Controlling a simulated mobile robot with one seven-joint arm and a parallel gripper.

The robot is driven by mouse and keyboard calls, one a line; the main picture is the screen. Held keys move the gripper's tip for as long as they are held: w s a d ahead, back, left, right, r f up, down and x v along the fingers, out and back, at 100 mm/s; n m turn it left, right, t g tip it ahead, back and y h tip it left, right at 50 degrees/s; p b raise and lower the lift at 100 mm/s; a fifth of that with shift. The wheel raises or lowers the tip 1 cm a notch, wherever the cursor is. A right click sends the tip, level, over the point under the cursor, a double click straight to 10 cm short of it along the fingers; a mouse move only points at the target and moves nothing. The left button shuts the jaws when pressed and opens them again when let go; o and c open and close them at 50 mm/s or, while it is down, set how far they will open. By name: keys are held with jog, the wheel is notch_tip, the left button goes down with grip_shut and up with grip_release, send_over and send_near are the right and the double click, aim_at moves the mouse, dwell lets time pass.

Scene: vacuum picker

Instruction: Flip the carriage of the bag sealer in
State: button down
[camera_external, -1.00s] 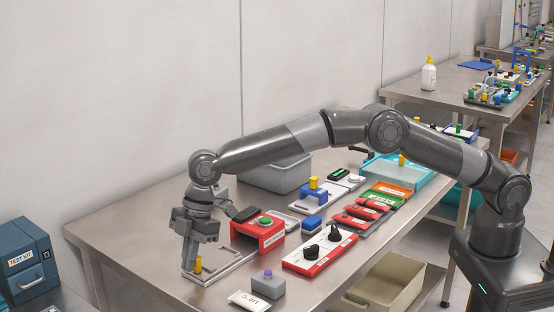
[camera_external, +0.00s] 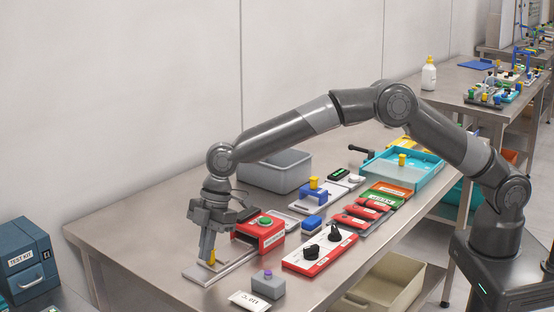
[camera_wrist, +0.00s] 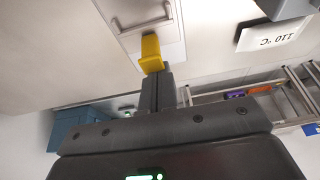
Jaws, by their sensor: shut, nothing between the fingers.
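A yellow upright tab (camera_external: 212,257) stands on a pale flat rail plate (camera_external: 194,274) at the table's near left; I take it for the carriage of the bag sealer. The plate runs toward a red housing (camera_external: 270,232) with a green button. My gripper (camera_external: 206,256) points down, shut and empty, close against the tab's left side. In the wrist view the yellow tab (camera_wrist: 151,52) stands just beyond my shut fingertips (camera_wrist: 160,74); they look to be touching or nearly so. The tab's base is partly hidden by my fingers in the external view.
A white "110 °C" label (camera_wrist: 278,38) lies beside the plate. A grey block with a purple button (camera_external: 268,285) and a red panel with black knobs (camera_external: 308,262) stand to the right. A grey bin (camera_external: 278,172) is behind. The table's left end is clear.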

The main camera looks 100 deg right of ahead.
aim_at(214, 252)
jog(key=shift+s+d, duration=1.1)
jog(key=shift+s, duration=0.05)
jog(key=shift+s+d+f, duration=0.1)
jog(key=shift+d, duration=0.05)
jog(key=w+a, duration=0.3)
jog(key=shift+w+a, duration=0.1)
jog(key=shift+a, duration=0.1)
jog(key=v, duration=0.9)
jog(key=shift+d, duration=0.15)
jog(key=shift+s+d+r, duration=0.1)
jog(key=shift+s+r, duration=0.15)
jog(key=shift+r, duration=0.35)
